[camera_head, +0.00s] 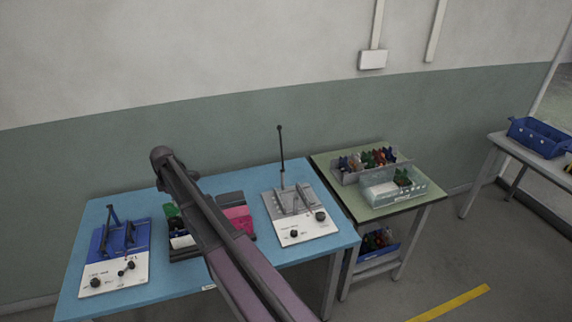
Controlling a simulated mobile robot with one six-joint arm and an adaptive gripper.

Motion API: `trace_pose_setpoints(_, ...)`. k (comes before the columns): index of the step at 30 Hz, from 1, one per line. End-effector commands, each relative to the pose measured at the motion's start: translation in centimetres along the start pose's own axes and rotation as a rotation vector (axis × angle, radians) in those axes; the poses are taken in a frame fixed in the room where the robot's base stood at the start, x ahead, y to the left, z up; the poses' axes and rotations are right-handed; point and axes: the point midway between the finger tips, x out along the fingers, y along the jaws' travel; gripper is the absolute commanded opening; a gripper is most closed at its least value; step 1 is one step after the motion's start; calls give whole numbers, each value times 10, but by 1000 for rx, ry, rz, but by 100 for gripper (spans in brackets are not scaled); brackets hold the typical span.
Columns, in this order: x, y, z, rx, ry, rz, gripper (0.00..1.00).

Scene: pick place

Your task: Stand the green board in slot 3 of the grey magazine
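I cannot pick out the green board for certain. A small green piece (171,211) shows at the left of a dark tray (185,253) on the blue table, partly behind my arm. A grey fixture (277,205) with slanted bars and a white knobbed panel stands on the right of the blue table. It may be the grey magazine, but its slots are too small to make out or number. My arm crosses the middle of the picture and hides part of the dark tray. My gripper cannot be made out.
A blue fixture (102,241) with a white panel stands at the left of the blue table (75,265). A pink block (238,218) sits right of my arm. A thin dark post (281,150) rises behind the grey fixture. Filled bins stand on the green table (330,182).

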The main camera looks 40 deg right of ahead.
Motion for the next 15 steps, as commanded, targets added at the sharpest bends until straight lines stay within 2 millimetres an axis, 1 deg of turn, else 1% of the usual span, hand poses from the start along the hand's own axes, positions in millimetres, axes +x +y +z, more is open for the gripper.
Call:
trace_pose_setpoints(1,-18,0,0,0,0,0,0)
trace_pose_setpoints(15,-95,0,0,0,0,0,0)
